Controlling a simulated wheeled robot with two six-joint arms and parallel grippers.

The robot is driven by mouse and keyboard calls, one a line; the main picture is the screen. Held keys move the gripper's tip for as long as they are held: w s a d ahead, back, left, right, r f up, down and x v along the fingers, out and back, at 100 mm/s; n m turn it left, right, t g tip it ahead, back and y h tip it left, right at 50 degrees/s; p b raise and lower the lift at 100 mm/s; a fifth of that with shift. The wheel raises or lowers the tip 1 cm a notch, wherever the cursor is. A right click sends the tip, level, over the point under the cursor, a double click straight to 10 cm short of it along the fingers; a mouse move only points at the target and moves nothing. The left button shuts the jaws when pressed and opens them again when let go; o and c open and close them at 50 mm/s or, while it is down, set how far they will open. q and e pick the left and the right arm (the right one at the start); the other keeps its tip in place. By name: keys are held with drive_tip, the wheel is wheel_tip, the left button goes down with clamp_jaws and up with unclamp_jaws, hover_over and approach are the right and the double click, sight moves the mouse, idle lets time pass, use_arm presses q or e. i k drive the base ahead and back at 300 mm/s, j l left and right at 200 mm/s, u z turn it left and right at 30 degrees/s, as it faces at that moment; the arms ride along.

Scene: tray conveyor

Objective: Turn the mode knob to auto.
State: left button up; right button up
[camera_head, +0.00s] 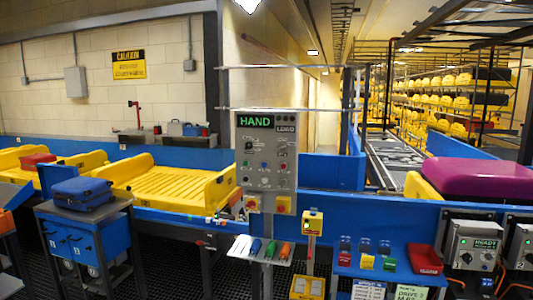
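A grey control panel (267,176) stands upright on a post near the middle of the view. Its display (256,119) reads HAND in lit green letters. Below the display are small dark controls, then rows of coloured buttons. The mode knob is too small to pick out surely among these controls, and its pointer direction cannot be read. Neither of my grippers is in view, and nothing of mine visibly touches the panel.
A yellow tray (170,184) lies on the conveyor at left. A blue suitcase (82,192) rests on a blue cart. A purple case (487,178) and a grey READY box (473,244) are at right.

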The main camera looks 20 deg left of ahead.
sight(282, 148)
drive_tip(key=i+j+z, duration=0.35)
drive_tip(key=i+j, duration=0.5)
drive_tip(key=j, duration=0.2)
